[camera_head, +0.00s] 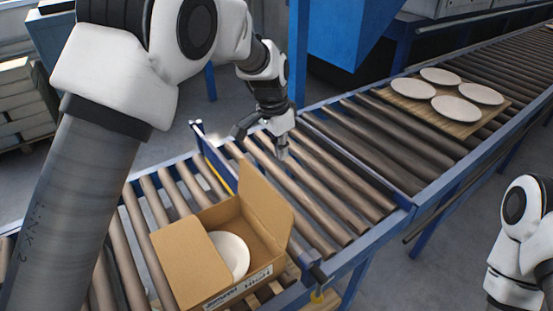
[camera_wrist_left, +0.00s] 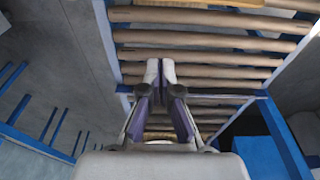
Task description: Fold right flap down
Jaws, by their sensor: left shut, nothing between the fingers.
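An open cardboard box (camera_head: 272,253) sits on the roller conveyor in the head view, with a white plate (camera_head: 233,254) visible inside. One flap (camera_head: 190,262) lies nearly flat over the box's left part and partly covers the plate. Another flap (camera_head: 263,203) stands up along the far right side. My left gripper (camera_head: 283,153) is above the rollers beyond the box, apart from the upright flap. Its fingers are shut and empty; they also show together in the left wrist view (camera_wrist_left: 160,64). My right arm shows at the right edge, but its gripper is out of frame.
A wooden board (camera_head: 478,127) with several white plates stands farther along the conveyor at the upper right. A blue conveyor rail (camera_head: 345,262) runs near the box. Bare rollers (camera_head: 335,165) lie between box and board. A blue post (camera_head: 299,50) rises behind my left gripper.

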